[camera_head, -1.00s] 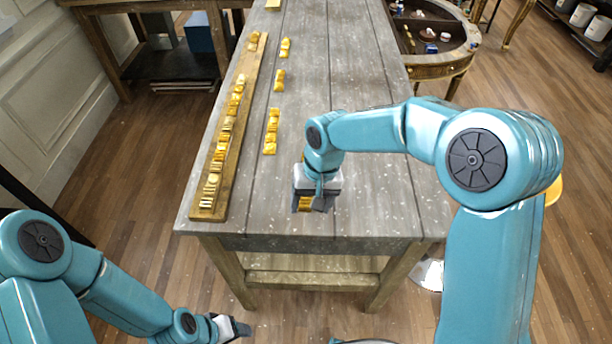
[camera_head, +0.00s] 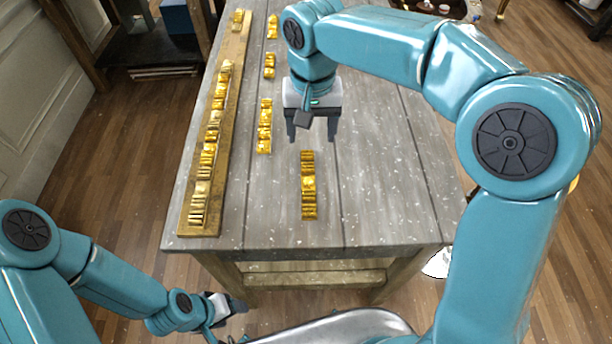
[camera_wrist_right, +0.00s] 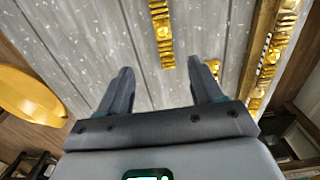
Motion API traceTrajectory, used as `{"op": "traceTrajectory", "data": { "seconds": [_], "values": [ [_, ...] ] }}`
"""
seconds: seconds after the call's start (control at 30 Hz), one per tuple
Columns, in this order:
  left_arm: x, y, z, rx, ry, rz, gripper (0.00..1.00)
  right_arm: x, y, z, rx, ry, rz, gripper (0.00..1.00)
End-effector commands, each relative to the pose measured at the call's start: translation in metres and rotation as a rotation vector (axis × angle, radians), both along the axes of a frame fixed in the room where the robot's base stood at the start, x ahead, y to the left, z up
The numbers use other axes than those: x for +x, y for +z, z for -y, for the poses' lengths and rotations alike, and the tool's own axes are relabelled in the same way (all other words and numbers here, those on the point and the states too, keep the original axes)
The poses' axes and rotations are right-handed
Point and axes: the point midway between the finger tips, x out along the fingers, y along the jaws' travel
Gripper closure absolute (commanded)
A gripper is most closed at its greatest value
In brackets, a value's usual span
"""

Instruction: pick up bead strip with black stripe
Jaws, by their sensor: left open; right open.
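A gold bead strip (camera_head: 308,185) lies alone on the grey table, nearest its front edge; it also shows in the right wrist view (camera_wrist_right: 161,30). My right gripper (camera_head: 313,132) is open and empty above the table, beyond that strip's far end. In the right wrist view its fingers (camera_wrist_right: 162,82) are apart with nothing between them. Shorter gold strips (camera_head: 264,127) lie in a column to the left. My left gripper (camera_head: 240,304) is open and empty, low, off the table's front left corner.
A long wooden board (camera_head: 186,220) with several gold pieces in a row lies along the left edge of the table (camera_head: 380,200). The table's right half is mostly clear. A dark shelf unit (camera_head: 140,55) stands at the back left. My right arm hides part of the far table.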

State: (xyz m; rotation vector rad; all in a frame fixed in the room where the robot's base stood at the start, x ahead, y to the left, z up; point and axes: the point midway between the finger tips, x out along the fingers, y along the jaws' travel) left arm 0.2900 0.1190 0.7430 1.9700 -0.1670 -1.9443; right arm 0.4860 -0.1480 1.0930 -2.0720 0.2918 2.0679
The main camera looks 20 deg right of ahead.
Motion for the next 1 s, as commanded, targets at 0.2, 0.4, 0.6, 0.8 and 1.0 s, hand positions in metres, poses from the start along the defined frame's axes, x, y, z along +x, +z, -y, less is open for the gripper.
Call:
{"op": "traceTrajectory", "data": {
  "seconds": [0.2,0.4,0.6,0.8,1.0],
  "values": [
    [0.0,0.0,0.0,0.0,0.001,0.0,0.39,-0.006,-0.052,-0.001,-0.002,0.001,-0.009,0.34],
    [0.0,0.003,0.0,0.0,0.0,0.0,0.39,-0.006,-0.09,-0.002,-0.001,0.001,-0.005,0.34],
    [0.0,0.005,0.0,0.0,0.001,0.0,0.39,-0.004,-0.105,-0.003,0.0,0.002,-0.004,0.34],
    [0.0,0.016,0.0,0.0,0.0,0.0,0.39,-0.001,-0.136,-0.006,0.0,0.002,-0.007,0.34],
    [0.0,0.017,0.0,0.0,0.001,0.0,0.39,0.001,-0.154,-0.006,0.001,0.002,-0.002,0.34]
  ]
}}
